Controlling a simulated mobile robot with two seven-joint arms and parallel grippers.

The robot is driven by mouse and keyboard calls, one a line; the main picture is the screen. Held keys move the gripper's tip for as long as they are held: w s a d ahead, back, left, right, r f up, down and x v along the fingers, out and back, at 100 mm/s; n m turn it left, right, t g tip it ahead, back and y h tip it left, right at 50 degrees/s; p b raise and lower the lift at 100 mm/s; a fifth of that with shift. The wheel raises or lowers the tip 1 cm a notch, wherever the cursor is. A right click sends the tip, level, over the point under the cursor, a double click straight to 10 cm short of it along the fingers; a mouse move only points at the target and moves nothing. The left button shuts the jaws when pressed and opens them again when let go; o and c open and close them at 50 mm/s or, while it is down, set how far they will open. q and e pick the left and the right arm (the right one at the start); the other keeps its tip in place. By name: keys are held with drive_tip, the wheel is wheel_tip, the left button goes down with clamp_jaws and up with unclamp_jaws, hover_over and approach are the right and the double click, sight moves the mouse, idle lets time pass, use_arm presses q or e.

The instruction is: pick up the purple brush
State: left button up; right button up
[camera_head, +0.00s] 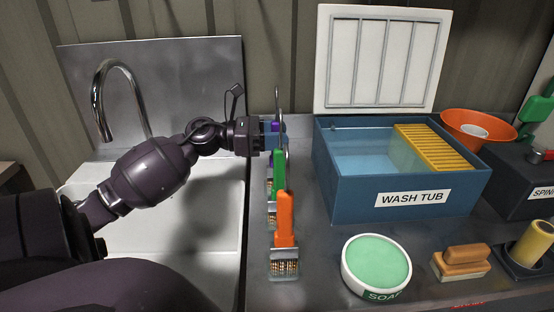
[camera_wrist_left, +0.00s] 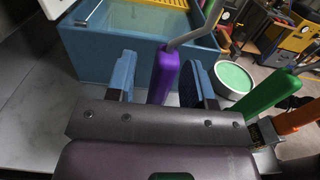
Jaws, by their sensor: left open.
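The purple brush (camera_head: 275,126) is at the far end of a row of brushes, mostly hidden by my left gripper in the head view. In the left wrist view the purple handle (camera_wrist_left: 163,75) stands between the two blue fingers, with a grey metal rod curving from its top. My left gripper (camera_head: 272,138) is open around the handle; gaps show between the handle and the fingers in the left wrist view (camera_wrist_left: 160,80). The brush's lower part is hidden. My right gripper is in neither view.
A green brush (camera_head: 279,170) and an orange brush (camera_head: 286,215) stand nearer in the same row. The blue wash tub (camera_head: 350,198) is close on the right, its lid up. A sink (camera_head: 190,256) with a tap lies left. A soap dish (camera_head: 376,266) sits in front.

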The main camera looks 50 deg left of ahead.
use_arm(q)
drive_tip(key=shift+x, duration=0.9)
clamp_jaws()
